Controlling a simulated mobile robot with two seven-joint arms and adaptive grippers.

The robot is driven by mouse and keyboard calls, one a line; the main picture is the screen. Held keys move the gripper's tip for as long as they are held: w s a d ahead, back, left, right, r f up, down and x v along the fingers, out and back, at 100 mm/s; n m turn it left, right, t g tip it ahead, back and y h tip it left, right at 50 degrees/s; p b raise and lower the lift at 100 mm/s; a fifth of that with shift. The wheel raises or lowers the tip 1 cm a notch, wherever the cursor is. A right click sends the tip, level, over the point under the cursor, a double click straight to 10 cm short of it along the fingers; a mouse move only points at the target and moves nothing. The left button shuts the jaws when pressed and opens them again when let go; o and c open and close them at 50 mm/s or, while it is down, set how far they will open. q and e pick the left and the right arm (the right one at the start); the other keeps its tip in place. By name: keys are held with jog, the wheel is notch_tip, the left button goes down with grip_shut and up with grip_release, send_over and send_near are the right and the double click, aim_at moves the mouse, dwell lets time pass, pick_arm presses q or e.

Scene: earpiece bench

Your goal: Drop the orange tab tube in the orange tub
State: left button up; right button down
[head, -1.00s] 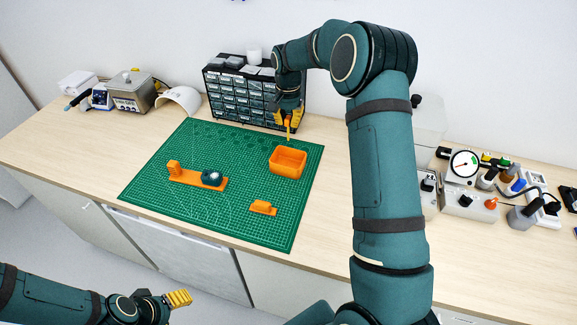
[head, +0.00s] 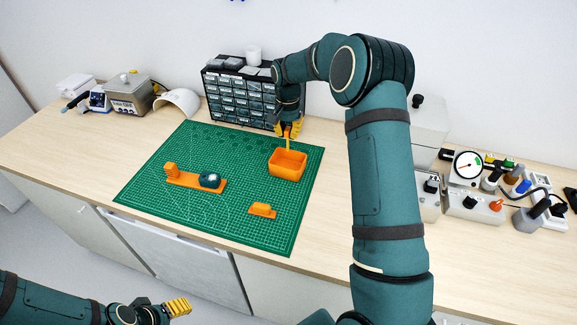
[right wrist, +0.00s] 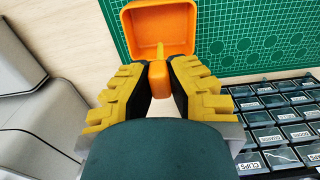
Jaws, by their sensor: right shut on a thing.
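The orange tub (head: 287,171) stands on the right part of the green mat; it also shows at the top of the right wrist view (right wrist: 135,28). My right gripper (head: 289,131) is above the tub's far side, pointing down. It is shut on the orange tab tube (right wrist: 158,76), whose thin, yellowish end (head: 288,145) points down at the tub's opening. From the head view I cannot tell whether that end is inside the rim. My left gripper (head: 177,307) is low at the front left, away from the bench top; its finger gap cannot be made out.
An orange stand with a dark round piece (head: 209,180) lies on the mat's left, and a small orange block (head: 262,210) near its front. A drawer cabinet (head: 238,97) stands behind my right gripper.

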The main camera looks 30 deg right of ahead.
aim_at(288, 140)
jog(key=shift+f, duration=0.1)
jog(key=shift+f+b, duration=1)
jog(key=shift+f, duration=0.65)
jog(key=shift+f+b, duration=1.45)
jog(key=shift+f, duration=1.05)
dwell(1.1)
jog(key=c, duration=1)
grip_release()
jog(key=shift+r, duration=0.1)
notch_tip(288, 140, up, 12)
jog(key=shift+f, duration=0.1)
